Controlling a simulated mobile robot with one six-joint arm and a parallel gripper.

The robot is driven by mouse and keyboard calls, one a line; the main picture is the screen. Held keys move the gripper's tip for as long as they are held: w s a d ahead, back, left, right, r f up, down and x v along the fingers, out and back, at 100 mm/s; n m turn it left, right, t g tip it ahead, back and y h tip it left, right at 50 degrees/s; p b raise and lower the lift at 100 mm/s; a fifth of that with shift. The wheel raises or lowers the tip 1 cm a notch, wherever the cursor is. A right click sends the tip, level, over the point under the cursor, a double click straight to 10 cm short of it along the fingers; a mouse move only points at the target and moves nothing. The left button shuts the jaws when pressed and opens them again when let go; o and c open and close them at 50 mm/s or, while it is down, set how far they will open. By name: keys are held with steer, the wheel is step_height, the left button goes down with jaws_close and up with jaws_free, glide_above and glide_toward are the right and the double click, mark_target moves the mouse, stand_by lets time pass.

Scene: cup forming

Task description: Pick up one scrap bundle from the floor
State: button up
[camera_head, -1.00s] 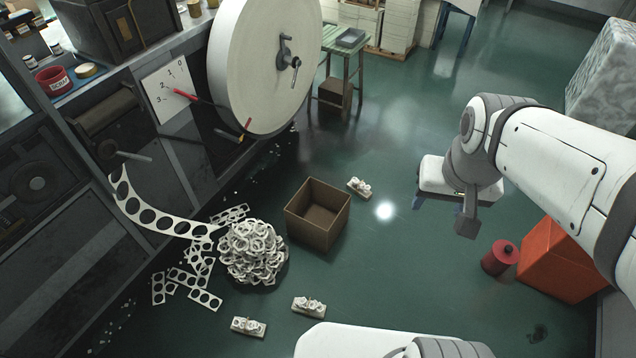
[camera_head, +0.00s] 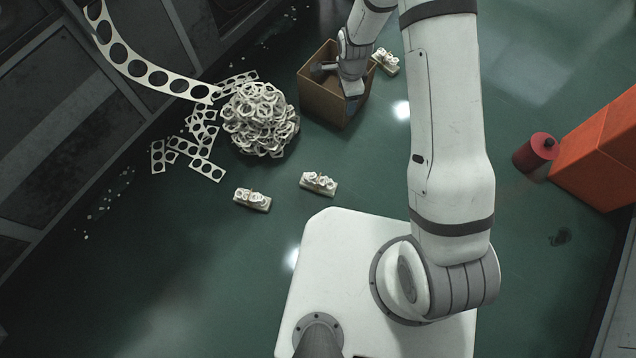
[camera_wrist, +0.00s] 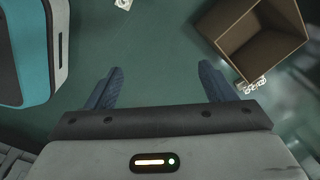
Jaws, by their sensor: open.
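Three small scrap bundles of pale rings on flat strips lie on the green floor. In the head view, one bundle (camera_head: 386,61) is just right of the open cardboard box, and two others (camera_head: 252,199) (camera_head: 318,183) lie in front of my white base. In the wrist view, one bundle (camera_wrist: 252,85) lies beside the box near my right finger, and another (camera_wrist: 123,4) is cut by the top edge. My gripper (camera_wrist: 160,68) is open, with bare floor between its blue fingers. In the head view my wrist is over the box area and the fingertips are hidden.
The open cardboard box (camera_head: 325,101) also shows in the wrist view (camera_wrist: 243,62). A heap of rings (camera_head: 258,118) and loose punched strips (camera_head: 205,168) lie left of it. A red cylinder (camera_head: 536,151) and orange block (camera_head: 602,155) stand right. Floor at lower left is mostly clear.

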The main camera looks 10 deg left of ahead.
mark_target(318, 178)
steer(key=s+a+f+m+b, duration=0.2)
steer(key=s+f+b, duration=0.1)
steer(key=f, duration=1)
steer(key=s+a+f+m+b, duration=0.2)
steer(key=s+f+b, duration=0.1)
steer(key=f, duration=1.1)
steer(key=s+a+f+m+g+b, duration=0.1)
steer(key=s+a+f+m+b, duration=0.1)
steer(key=f, duration=1.1)
steer(key=shift+s+f+b, duration=0.15)
steer(key=shift+s+b, duration=0.55)
steer(key=shift+s, duration=0.15)
step_height(318, 178, down, 6)
steer(key=b, duration=0.3)
steer(key=shift+w+d, duration=0.1)
steer(key=shift+w, duration=0.05)
steer(key=c, duration=1.2)
steer(key=shift+o, duration=0.2)
